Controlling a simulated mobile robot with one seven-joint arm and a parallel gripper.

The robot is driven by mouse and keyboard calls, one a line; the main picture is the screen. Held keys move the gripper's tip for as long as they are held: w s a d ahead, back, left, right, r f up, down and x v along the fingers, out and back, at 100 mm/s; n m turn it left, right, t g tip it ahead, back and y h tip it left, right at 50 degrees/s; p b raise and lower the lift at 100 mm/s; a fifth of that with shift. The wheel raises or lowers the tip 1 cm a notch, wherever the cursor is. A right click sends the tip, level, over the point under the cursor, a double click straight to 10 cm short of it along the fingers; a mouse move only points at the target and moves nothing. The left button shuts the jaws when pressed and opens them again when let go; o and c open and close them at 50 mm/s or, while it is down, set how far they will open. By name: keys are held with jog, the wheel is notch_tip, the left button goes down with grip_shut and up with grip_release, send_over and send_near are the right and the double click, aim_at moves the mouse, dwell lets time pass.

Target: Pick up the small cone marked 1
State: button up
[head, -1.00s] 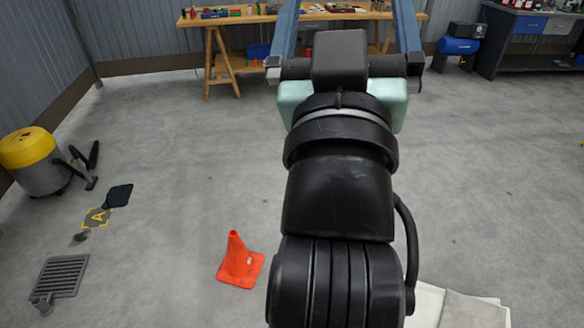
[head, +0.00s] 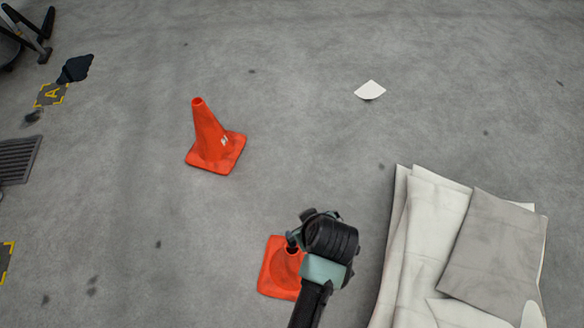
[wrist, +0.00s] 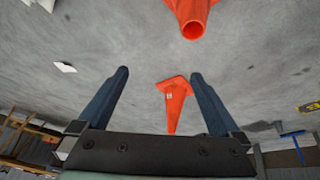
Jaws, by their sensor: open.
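Two orange cones stand upright on the floor. In the head view, one cone (head: 209,137) is left of centre with a small white mark I cannot read for sure. The other cone (head: 275,275) is at the lower middle, partly hidden by my arm, and no mark shows on it. My gripper (head: 296,240) is beside or over this nearer cone's top. In the wrist view, my gripper (wrist: 160,72) is open with nothing held. The marked cone (wrist: 174,105) appears between the fingers, farther off; the nearer cone's hollow tip (wrist: 192,24) is at the top edge.
Folded pale sheets (head: 425,235) lie on the floor at the right. A white scrap (head: 370,90) lies beyond. A floor grate (head: 16,160) and a yellow "A" marking (head: 51,95) are at the left. The floor between is clear.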

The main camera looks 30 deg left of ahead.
jog(key=g+b, duration=0.2)
send_over(292, 260)
jog(key=d, duration=0.1)
jog(key=shift+n, duration=0.4)
jog(key=f, duration=0.7)
jog(key=shift+w+d+f, duration=0.15)
jog(key=shift+w+f, duration=0.1)
jog(key=shift+w, duration=0.05)
jog(key=b+x, duration=0.9)
jog(key=x, duration=0.3)
jog(key=shift+w+f, duration=0.15)
jog(key=shift+c, duration=0.2)
grip_shut()
